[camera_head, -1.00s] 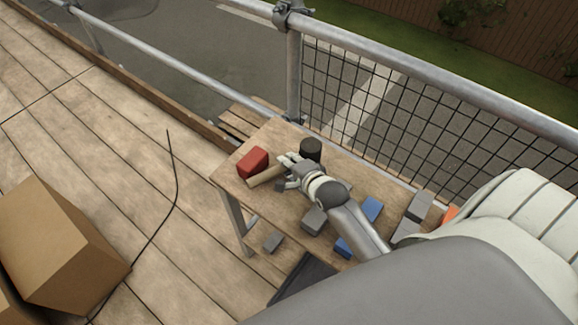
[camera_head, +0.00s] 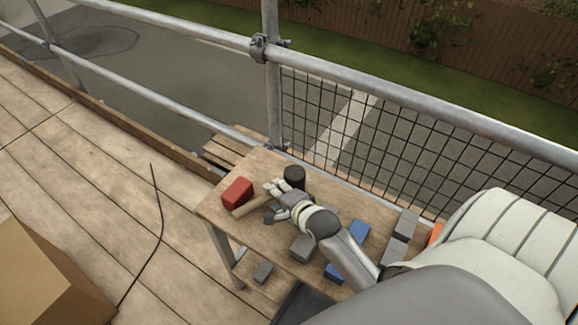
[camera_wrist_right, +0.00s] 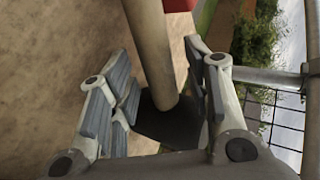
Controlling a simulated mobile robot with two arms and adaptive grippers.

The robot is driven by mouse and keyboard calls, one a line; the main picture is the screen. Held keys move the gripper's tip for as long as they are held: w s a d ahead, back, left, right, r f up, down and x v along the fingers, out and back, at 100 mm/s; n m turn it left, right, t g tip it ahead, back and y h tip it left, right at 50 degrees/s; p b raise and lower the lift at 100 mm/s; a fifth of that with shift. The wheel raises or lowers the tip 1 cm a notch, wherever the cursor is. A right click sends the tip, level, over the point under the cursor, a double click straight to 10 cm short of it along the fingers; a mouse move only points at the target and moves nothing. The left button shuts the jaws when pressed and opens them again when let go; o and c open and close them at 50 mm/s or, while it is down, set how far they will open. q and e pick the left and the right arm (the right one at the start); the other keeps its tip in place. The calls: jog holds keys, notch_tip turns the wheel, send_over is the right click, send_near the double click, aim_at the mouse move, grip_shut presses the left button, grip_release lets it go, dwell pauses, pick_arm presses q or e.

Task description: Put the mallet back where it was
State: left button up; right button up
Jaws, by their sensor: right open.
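The mallet lies on the wooden table, with its pale wooden handle (camera_head: 246,207) pointing left and its black head (camera_head: 294,176) on the far side of my right gripper. My right gripper (camera_head: 271,202) is over the handle near the head. In the right wrist view the handle (camera_wrist_right: 150,40) passes between the two open fingers of the gripper (camera_wrist_right: 163,85), with the dark head (camera_wrist_right: 168,122) beyond it. The fingers stand apart from the handle on both sides. My left gripper is not in view.
A red block (camera_head: 237,192) lies beside the handle's end on the table (camera_head: 225,208). Grey blocks (camera_head: 302,247) and blue blocks (camera_head: 359,231) lie nearer my arm. A guardrail with mesh (camera_head: 330,115) runs behind the table. A cardboard box (camera_head: 45,275) stands on the planks at left.

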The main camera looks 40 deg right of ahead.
jog(key=v, duration=1)
jog(key=shift+s, duration=0.15)
